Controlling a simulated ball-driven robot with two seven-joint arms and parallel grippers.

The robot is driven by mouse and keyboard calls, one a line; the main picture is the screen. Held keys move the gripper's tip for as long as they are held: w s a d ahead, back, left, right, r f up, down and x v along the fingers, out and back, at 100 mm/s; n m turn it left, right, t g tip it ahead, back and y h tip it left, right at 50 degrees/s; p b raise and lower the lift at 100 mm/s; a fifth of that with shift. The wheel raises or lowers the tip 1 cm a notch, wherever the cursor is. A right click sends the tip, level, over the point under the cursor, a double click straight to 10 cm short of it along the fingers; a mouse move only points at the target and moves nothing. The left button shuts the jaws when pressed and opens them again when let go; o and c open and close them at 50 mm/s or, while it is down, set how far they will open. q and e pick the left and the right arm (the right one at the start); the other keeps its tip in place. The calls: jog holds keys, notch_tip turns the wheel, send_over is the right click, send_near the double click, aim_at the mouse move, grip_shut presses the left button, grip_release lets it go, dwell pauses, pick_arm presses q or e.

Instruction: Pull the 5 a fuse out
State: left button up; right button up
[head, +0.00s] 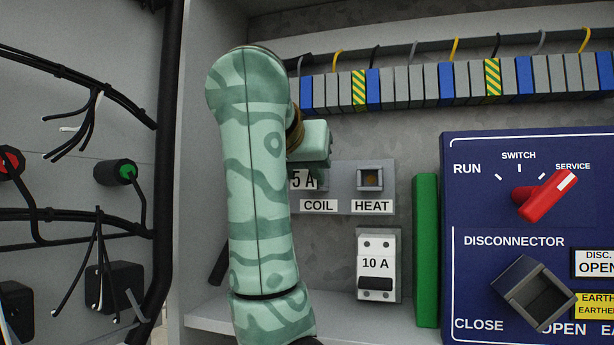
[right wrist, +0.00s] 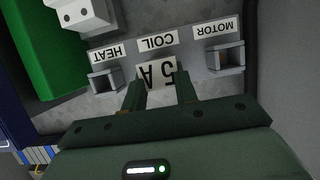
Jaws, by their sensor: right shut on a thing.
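The 5 A fuse (head: 303,180) is a light block with black "5 A" lettering. It is at the COIL place of the grey fuse strip (head: 346,207), above the COIL label. In the right wrist view the fuse (right wrist: 158,73) stands between the fingers of my right gripper (right wrist: 158,88), which is shut on it. In the head view my green patterned right arm hides the fuse's left part and most of the gripper (head: 314,152). I cannot tell how deep the fuse sits in its holder. My left gripper is not in view.
The HEAT holder (head: 370,178) and MOTOR holder (right wrist: 226,56) flank the fuse and look open. A 10 A breaker (head: 378,265), green block (head: 426,250) and blue disconnector panel (head: 530,225) stand to the right. Terminal blocks (head: 420,85) run above. The cabinet side wall (head: 215,230) is left.

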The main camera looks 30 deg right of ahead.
jog(key=s+a, duration=0.4)
jog(key=shift+a+b, duration=0.25)
jog(key=shift+b, duration=0.05)
dwell(0.6)
jog(key=shift+d, duration=0.1)
